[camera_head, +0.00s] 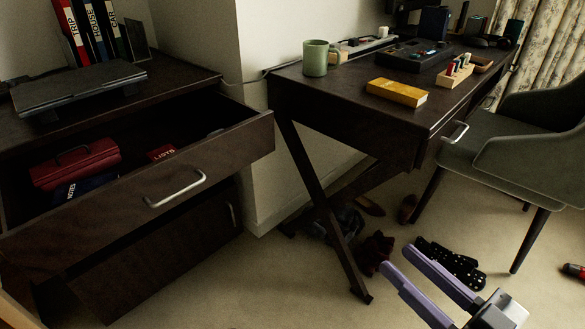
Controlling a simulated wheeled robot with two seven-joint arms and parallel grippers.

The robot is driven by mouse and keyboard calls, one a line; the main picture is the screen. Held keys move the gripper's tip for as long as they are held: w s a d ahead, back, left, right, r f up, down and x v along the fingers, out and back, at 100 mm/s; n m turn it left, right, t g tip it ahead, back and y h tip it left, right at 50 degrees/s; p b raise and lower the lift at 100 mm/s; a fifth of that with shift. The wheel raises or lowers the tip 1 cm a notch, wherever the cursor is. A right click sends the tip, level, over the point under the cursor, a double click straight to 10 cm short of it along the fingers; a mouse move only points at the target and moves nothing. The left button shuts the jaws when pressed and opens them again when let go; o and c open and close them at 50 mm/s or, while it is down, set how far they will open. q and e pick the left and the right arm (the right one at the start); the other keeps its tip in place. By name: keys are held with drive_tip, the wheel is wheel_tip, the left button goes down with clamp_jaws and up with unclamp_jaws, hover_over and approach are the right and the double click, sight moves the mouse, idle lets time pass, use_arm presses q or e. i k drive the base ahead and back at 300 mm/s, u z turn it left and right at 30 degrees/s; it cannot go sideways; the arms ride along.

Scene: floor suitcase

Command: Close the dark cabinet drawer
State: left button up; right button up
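The dark cabinet drawer (215,160) stands pulled out of the dark cabinet (170,85) at the left. Its front faces down and right and carries a curved silver handle (175,190). Inside lie a red case (75,165), a small red item marked with letters (161,152) and a dark blue item (85,188). My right gripper (396,259) is at the bottom right, with two purple fingers apart and floor visible between them. It is empty and well to the right of the drawer, not touching it. My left gripper is out of view.
A dark desk (345,95) with crossed legs stands right of the cabinet, holding a green mug (315,58) and a yellow box (397,92). A grey-green chair (520,145) is at the right. Bare floor (240,285) lies before the drawer.

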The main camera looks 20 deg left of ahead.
sight(43, 241)
drive_tip(key=z, duration=1.3)
drive_tip(key=k, duration=0.8)
drive_tip(key=u, duration=1.8)
drive_tip(key=i, duration=0.5)
drive_tip(key=z, duration=0.1)
